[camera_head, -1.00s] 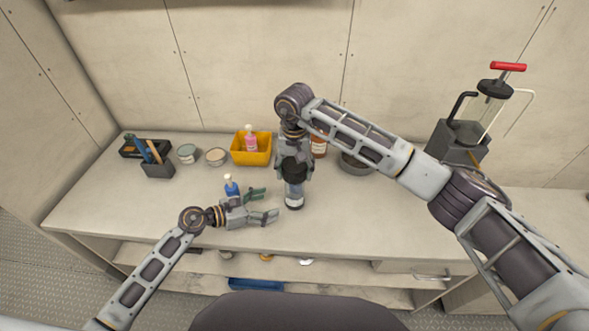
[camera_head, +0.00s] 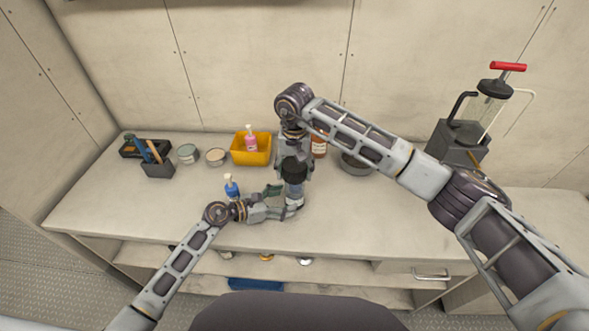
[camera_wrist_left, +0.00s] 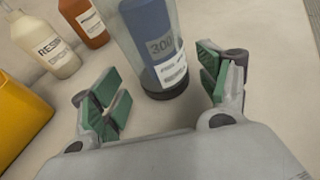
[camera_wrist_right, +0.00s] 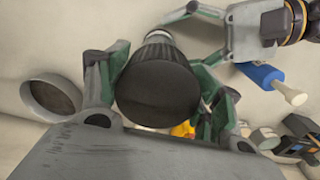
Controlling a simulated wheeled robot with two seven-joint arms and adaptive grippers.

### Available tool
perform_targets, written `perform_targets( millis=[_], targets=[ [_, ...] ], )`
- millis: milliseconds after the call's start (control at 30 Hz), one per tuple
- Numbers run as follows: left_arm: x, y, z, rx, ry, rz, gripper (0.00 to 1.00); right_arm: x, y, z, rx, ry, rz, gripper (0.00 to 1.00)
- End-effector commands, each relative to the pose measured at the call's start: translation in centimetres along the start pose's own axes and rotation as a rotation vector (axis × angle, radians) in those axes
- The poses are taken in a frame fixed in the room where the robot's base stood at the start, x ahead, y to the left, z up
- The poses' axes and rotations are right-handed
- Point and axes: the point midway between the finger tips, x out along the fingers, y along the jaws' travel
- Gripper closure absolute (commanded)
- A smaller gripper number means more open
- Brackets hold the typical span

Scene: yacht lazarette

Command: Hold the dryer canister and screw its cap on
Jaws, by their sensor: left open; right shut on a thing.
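The dryer canister (camera_head: 295,189) stands upright on the bench, a clear cylinder with blue contents. The left wrist view shows its label and dark base ring (camera_wrist_left: 168,91). The black ribbed cap (camera_head: 294,171) is at the canister's top; I cannot tell how far it is seated. My right gripper (camera_wrist_right: 158,82) comes from above and is shut on the cap. My left gripper (camera_head: 284,198) is open low at the canister, with its green-padded fingers on either side of it. Gaps show between the pads and the canister in the left wrist view.
A blue bottle (camera_head: 232,188) stands just left of the canister. Behind are a yellow bin (camera_head: 250,154), an orange-brown bottle (camera_head: 319,147) and a grey round dish (camera_head: 355,163). A pump device (camera_head: 470,130) stands at the right. The bench front is clear.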

Motion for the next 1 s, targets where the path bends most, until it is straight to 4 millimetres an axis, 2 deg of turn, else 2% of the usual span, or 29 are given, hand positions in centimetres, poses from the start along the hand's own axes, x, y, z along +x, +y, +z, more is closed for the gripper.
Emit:
perform_targets(
  millis=[400, 833, 867, 1000],
  targets=[
    [3.1, 0.0, 0.1, 0.001, -0.001, 0.000, 0.24, 0.0, 0.0, 0.0, 0.000, 0.000, 0.000, 0.54],
    [3.6, 0.0, 0.0, 0.001, 0.000, 0.000, 0.24, 0.0, 0.0, 0.0, 0.000, 0.000, 0.000, 0.54],
    [3.6, 0.0, 0.0, 0.001, 0.000, 0.000, 0.26, 0.0, 0.0, 0.0, 0.000, 0.000, 0.000, 0.54],
    [3.5, 0.0, 0.0, 0.001, 0.000, 0.000, 0.44, 0.0, 0.0, 0.0, 0.000, 0.000, 0.000, 0.54]
  ],
)
